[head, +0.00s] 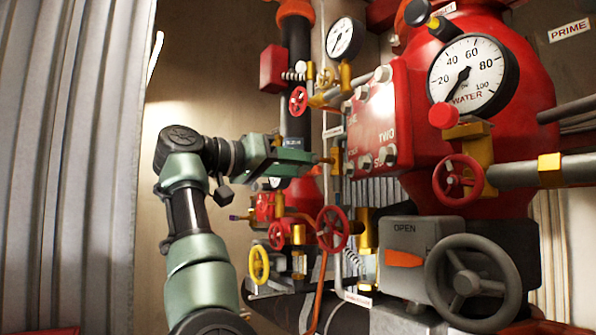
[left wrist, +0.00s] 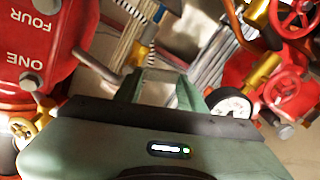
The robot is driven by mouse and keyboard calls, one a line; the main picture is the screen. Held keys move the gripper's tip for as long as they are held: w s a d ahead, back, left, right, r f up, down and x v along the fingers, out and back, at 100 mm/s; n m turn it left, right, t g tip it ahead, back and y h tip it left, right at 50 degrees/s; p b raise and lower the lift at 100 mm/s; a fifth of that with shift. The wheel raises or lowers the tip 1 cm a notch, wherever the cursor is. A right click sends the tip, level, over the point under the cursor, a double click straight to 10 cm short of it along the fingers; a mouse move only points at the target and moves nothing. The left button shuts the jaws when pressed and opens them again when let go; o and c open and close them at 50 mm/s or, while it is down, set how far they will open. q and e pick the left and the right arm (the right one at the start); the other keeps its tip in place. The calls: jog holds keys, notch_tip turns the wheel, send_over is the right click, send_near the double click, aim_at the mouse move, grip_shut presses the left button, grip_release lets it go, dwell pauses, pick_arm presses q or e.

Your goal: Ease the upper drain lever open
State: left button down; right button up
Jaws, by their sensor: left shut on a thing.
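My left gripper (head: 314,157) reaches in from the left, at the left side of the red numbered box. It is shut on what looks like the upper drain lever. The held part is mostly hidden by the fingers, and how far it is turned cannot be told. A brass fitting (head: 336,158) shows just beyond the fingertips. In the left wrist view, the green fingers of my left gripper (left wrist: 162,84) point toward the pipework. My right gripper is not in view.
The red numbered box (head: 385,120) stands close right of the gripper; it also shows in the left wrist view (left wrist: 40,62). Red handwheels (head: 331,229) and a yellow one (head: 259,265) sit below. A large gauge (head: 472,74) is at upper right. Open wall lies left.

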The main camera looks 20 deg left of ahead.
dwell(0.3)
pick_arm(q)
jog(key=c, duration=0.8)
grip_release()
jog(key=shift+c, duration=0.2)
jog(key=shift+f, duration=0.1)
jog(key=shift+s+a+f+b, duration=0.1)
jog(key=shift+s+a+b, duration=0.25)
jog(key=shift+b, duration=0.05)
jog(key=b+v, duration=0.2)
jog(key=v, duration=0.4)
jog(key=shift+s+a+b, duration=0.25)
jog(key=shift+s+b, duration=0.05)
jog(key=shift+s, duration=0.05)
